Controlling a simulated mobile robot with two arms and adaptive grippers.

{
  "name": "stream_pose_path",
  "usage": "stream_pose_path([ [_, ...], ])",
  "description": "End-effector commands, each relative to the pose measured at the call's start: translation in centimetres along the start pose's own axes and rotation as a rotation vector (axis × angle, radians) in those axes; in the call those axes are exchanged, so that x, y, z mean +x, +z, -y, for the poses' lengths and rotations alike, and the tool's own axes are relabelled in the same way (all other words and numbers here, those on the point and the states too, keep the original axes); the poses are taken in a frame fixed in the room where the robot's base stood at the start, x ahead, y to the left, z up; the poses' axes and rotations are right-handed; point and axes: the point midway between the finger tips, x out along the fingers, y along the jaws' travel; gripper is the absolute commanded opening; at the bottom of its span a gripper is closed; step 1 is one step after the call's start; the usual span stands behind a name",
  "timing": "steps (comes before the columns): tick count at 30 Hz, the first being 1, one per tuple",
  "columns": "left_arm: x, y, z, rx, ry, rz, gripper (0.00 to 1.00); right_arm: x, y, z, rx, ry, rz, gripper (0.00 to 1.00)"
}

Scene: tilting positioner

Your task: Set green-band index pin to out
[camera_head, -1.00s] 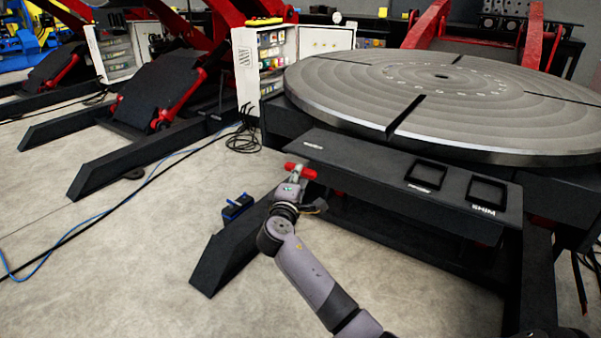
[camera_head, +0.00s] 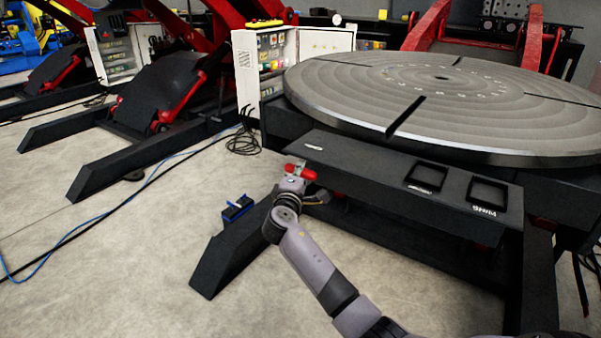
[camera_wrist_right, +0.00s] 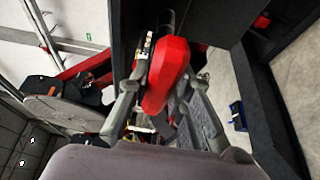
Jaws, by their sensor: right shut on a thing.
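A red T-shaped handle (camera_head: 301,173) shows at the left end of the dark shelf below the round table. I take it for the handle of an index pin, but no green band is visible on it. My right gripper (camera_head: 295,172) is at this handle, shut on it. In the right wrist view the red handle (camera_wrist_right: 167,76) sits between the two fingers of the right gripper (camera_wrist_right: 165,85). The pin's shaft and its seat are hidden, so how far in or out it is cannot be told. My left gripper is not in view.
A sloping dark base leg (camera_head: 235,250) and a small blue item (camera_head: 237,208) lie left of my arm. Open floor is at left.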

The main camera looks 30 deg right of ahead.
Motion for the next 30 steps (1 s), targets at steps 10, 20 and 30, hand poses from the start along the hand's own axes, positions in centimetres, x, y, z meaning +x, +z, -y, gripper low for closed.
stream_pose_path([
  [10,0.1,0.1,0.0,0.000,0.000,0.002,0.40,-0.1,0.0,0.1,0.001,-0.002,-0.001,0.00],
  [20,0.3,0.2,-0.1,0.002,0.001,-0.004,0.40,-1.4,-0.7,0.1,0.002,-0.004,-0.005,0.00],
  [30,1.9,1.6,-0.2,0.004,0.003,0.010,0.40,-3.9,-1.7,0.3,0.000,-0.005,-0.002,0.00],
])
